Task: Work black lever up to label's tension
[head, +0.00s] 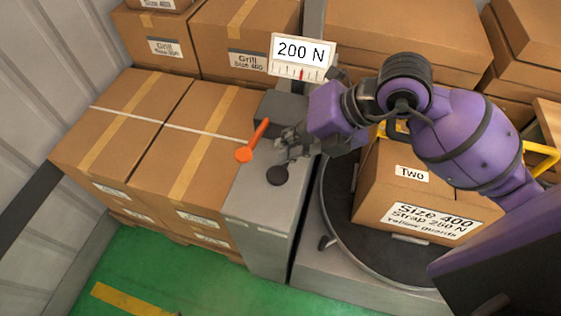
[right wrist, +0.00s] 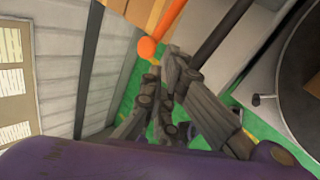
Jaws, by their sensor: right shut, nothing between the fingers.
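The black lever's round knob (head: 277,175) shows at the front of the grey machine in the head view; much of its shaft is hidden by my right gripper (head: 287,148). That gripper is shut and empty, just behind the knob; I cannot tell whether it touches the lever. In the right wrist view a dark bar (right wrist: 219,34), seemingly the lever, runs to the closed fingers (right wrist: 173,68). The gauge (head: 302,56) reads 200 N, with a red pointer near mid-scale. The label (head: 425,218) on the box reads Size 400, Strap 250 N, Yellow guards. My left gripper is out of view.
The orange lever (head: 252,143) stands just left of my right gripper. The labelled box (head: 385,170) sits on a dark round turntable (head: 338,222), with yellow guards (head: 542,158) at its edges. Strapped cartons (head: 150,115) fill the left. Green floor (head: 190,270) is open in front.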

